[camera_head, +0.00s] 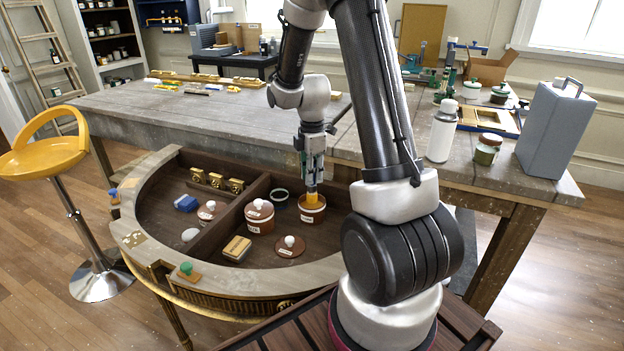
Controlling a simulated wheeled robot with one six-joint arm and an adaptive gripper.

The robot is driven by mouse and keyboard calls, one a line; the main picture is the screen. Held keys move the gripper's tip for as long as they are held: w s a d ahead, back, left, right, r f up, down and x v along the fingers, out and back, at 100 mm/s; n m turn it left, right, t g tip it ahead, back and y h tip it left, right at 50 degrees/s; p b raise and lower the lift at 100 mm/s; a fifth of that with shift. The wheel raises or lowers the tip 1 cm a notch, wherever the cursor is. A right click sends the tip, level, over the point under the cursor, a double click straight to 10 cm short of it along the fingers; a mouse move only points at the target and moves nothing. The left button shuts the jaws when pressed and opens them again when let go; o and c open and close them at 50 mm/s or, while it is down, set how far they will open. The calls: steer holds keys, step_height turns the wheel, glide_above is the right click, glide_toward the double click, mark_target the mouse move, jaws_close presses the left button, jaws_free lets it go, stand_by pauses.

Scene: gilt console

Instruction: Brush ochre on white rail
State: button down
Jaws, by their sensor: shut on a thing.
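My gripper (313,172) points down over the right part of the curved console. It is shut on a brush (311,187), of which only a short part shows below the fingers. The brush's lower end is at the mouth of an open brown pot with a pale label (313,217). Ochre colour shows in that mouth (312,201); whether it is paint or bristles, I cannot tell. The console's pale curved rail (148,220) runs around the left and front, worn and off-white, with tan patches near its left end and front.
Inside the console are a lidded pot (259,220), a dark open pot (279,199), loose lids (290,247), brass fittings (217,182), a blue block (185,203) and a tan block (237,248). A divider (230,218) crosses it. Knobbed pieces (187,272) sit on the rail.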

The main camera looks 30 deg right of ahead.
steer(key=shift+r, duration=2.35)
